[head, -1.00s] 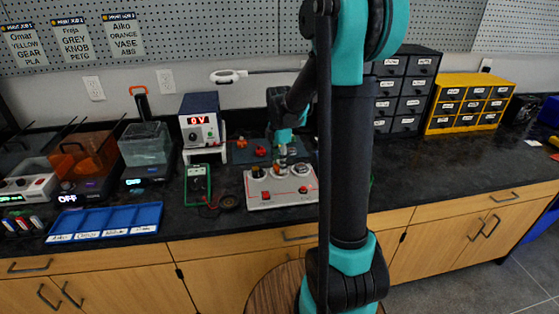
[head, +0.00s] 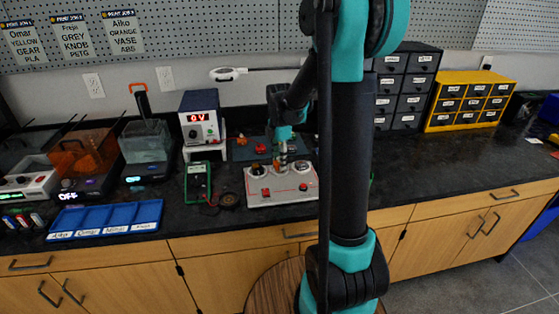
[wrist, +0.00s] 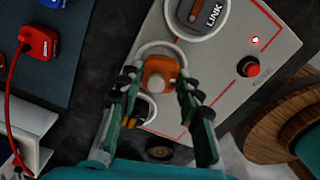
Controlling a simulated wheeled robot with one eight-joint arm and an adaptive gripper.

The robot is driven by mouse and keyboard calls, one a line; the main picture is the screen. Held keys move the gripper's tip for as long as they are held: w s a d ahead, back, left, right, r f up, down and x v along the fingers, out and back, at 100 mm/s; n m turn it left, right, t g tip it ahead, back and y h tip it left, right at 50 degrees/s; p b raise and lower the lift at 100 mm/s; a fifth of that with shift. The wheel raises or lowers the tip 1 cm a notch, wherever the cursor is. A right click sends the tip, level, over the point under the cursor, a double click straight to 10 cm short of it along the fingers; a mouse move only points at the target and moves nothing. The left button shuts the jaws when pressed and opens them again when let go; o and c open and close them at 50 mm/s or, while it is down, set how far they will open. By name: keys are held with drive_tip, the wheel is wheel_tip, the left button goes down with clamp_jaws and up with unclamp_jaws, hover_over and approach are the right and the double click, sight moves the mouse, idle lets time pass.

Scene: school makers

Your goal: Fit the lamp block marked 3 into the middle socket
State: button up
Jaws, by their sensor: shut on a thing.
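My gripper (wrist: 158,108) is shut on an orange block with a pale round top, the lamp block (wrist: 160,75); I cannot read its number. The block is at the middle socket (wrist: 147,48) of the grey board (wrist: 228,75), whose pale ring shows around its far side. I cannot tell whether the block is seated or just above the ring. In the head view my gripper (head: 283,150) points down over the middle of the board (head: 262,201). A LINK block (wrist: 205,12) sits in the neighbouring ring. The socket on the other side is partly hidden by my finger.
A red button (wrist: 249,67) is on the board. A dark mat (wrist: 55,80) with a red part (wrist: 38,42) and its red lead lies beside it. A green meter (head: 198,181) and power supply (head: 200,122) stand left. Worktop to the right is clear.

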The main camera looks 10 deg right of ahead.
drive_tip(key=shift+f, duration=0.6)
drive_tip(key=o, duration=0.8)
drive_tip(key=shift+c, duration=0.2)
drive_tip(key=shift+r, duration=0.1)
drive_tip(key=shift+r, duration=5.4)
